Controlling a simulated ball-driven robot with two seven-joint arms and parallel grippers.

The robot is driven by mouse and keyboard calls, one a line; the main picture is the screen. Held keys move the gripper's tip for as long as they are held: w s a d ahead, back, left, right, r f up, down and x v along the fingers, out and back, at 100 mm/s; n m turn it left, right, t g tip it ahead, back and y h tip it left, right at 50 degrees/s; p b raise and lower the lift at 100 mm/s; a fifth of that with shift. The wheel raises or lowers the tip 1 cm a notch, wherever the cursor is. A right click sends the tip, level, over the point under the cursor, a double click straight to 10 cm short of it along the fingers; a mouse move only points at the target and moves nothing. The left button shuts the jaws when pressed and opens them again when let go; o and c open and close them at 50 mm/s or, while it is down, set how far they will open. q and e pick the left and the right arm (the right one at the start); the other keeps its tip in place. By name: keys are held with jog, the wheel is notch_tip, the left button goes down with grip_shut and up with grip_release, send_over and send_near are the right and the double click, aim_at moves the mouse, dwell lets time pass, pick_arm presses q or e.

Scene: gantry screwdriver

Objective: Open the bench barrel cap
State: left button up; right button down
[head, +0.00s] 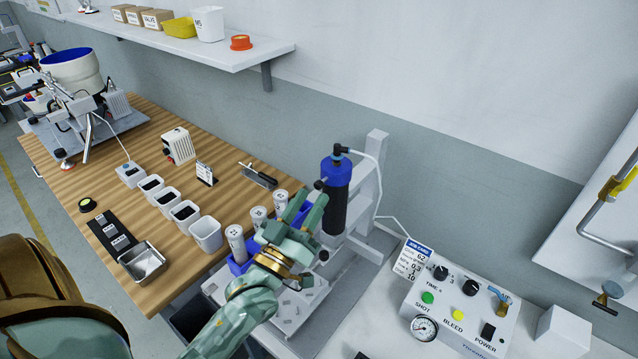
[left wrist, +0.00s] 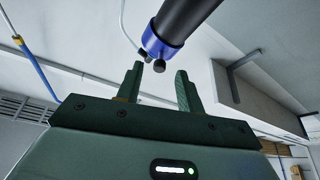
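The bench barrel (head: 334,212) is a black upright cylinder on a grey stand, with a blue cap (head: 335,171) on top. A hose joins the cap's top, and a dark knob sticks out at its left. My green left gripper (head: 308,205) is below and to the left of the cap in the head view, and is open. In the left wrist view the fingers (left wrist: 160,78) stand apart with nothing between them. The black barrel (left wrist: 188,18) and its blue end (left wrist: 157,43) with dark knobs lie beyond the fingertips. My right gripper is not in view.
White capped cartridges (head: 236,243) stand in a blue holder beside my arm. White cups (head: 206,234) and a metal tray (head: 143,262) are on the wooden bench (head: 120,190). A control box (head: 462,311) with a gauge stands at the right. A shelf (head: 240,55) hangs above.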

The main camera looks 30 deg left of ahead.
aim_at(317, 189)
pick_arm(q)
jog(key=x, duration=0.4)
jog(key=shift+w, duration=0.25)
jog(key=shift+s, duration=0.1)
grip_shut()
jog(key=shift+r, duration=0.1)
